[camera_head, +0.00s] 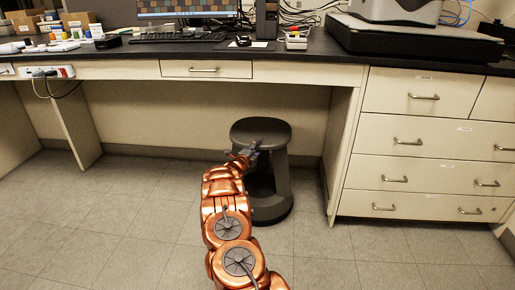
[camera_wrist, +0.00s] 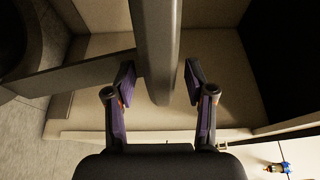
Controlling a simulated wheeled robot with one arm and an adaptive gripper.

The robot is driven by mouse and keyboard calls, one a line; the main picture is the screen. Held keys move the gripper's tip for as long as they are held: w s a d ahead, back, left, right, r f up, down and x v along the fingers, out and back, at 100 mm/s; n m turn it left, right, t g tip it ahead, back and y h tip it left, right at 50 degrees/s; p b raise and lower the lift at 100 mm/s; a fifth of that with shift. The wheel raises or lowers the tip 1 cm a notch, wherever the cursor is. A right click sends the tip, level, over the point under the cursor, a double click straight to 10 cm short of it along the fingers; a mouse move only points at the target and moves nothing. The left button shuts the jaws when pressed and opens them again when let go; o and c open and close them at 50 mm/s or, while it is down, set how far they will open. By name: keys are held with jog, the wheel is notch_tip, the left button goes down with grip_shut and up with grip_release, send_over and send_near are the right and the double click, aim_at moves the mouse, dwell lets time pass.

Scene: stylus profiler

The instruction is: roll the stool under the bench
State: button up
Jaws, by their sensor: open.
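The dark grey stool (camera_head: 266,205) stands upright on the floor at the right end of the bench's knee space, left of the drawer cabinet. Its round seat (camera_head: 270,131) is lower than the bench (camera_head: 295,74). I cannot tell exactly how far under the bench it stands. My gripper (camera_head: 248,150) is at the near left side of the stool, just below the seat. In the wrist view, my gripper (camera_wrist: 158,82) is open, with a dark grey bar of the stool (camera_wrist: 155,45) between its fingers. Contact cannot be told. My arm hides part of the stool's left side.
The drawer cabinet (camera_head: 422,145) and its side panel stand close to the stool's right. Another support panel (camera_head: 78,125) is at the far left. The knee space between is clear floor (camera_head: 135,185). A monitor, a keyboard and instruments sit on the bench top.

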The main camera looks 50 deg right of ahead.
jog(key=v, duration=1.1)
jog(key=shift+a, duration=0.25)
jog(key=shift+r, duration=0.1)
